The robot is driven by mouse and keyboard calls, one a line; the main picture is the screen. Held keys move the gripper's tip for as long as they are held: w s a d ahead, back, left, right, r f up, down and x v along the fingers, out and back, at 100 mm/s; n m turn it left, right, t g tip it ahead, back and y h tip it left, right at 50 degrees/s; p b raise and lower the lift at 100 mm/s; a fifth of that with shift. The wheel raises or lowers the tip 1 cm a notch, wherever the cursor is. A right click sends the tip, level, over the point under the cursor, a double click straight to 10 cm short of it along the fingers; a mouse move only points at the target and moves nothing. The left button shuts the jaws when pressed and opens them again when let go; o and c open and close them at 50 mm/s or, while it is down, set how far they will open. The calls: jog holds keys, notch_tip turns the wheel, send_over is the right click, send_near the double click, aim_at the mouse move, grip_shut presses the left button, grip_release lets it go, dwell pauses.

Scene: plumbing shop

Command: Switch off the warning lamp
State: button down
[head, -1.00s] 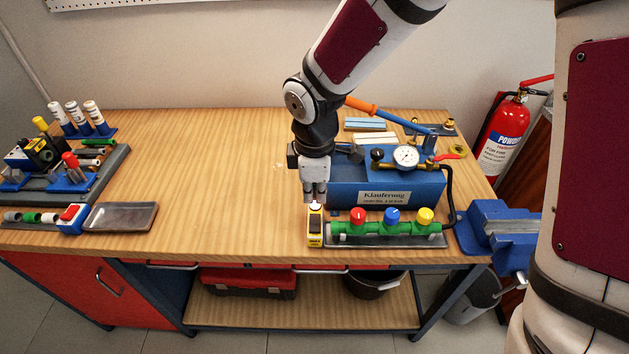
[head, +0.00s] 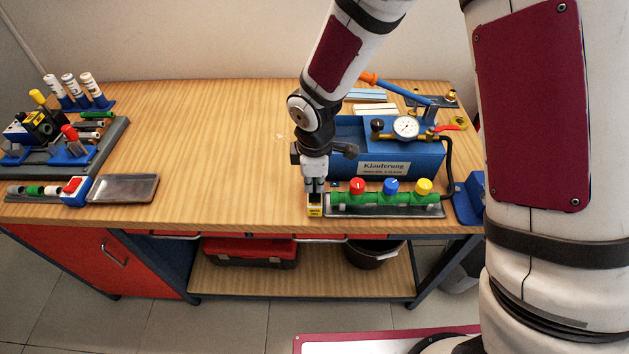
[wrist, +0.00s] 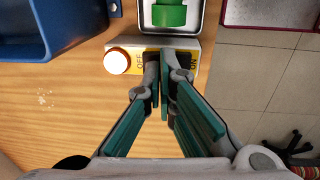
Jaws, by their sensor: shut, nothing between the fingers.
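The warning lamp is a small yellow and white box (head: 314,211) at the bench's front edge, left of the valve manifold. In the wrist view its round dome (wrist: 117,62) is bright white with an orange rim and looks lit. OFF is printed on the dome side of the dark switch (wrist: 153,57), ON on the far right side. My gripper (head: 314,190) points down at the box, shut and empty. In the wrist view its fingertips (wrist: 162,66) are over the switch, between the labels, hiding part of it. I cannot tell whether they touch it.
The green manifold (head: 390,198) with red, blue and yellow knobs stands in a tray just right of the box. A blue test pump tank (head: 350,150) is behind. A grey tray (head: 125,188) and racks are far left. The bench's middle left is clear.

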jog(key=shift+w+f+g, duration=0.3)
jog(key=shift+f+g, duration=0.1)
jog(key=shift+s+r, duration=0.1)
jog(key=shift+s, duration=0.1)
jog(key=shift+s+r, duration=0.1)
jog(key=shift+s, duration=0.7)
jog(key=shift+r+p, duration=0.45)
jog(key=shift+p, duration=0.05)
notch_tip(320, 180, up, 13)
jog(key=s+p, duration=0.1)
jog(key=shift+s, duration=0.3)
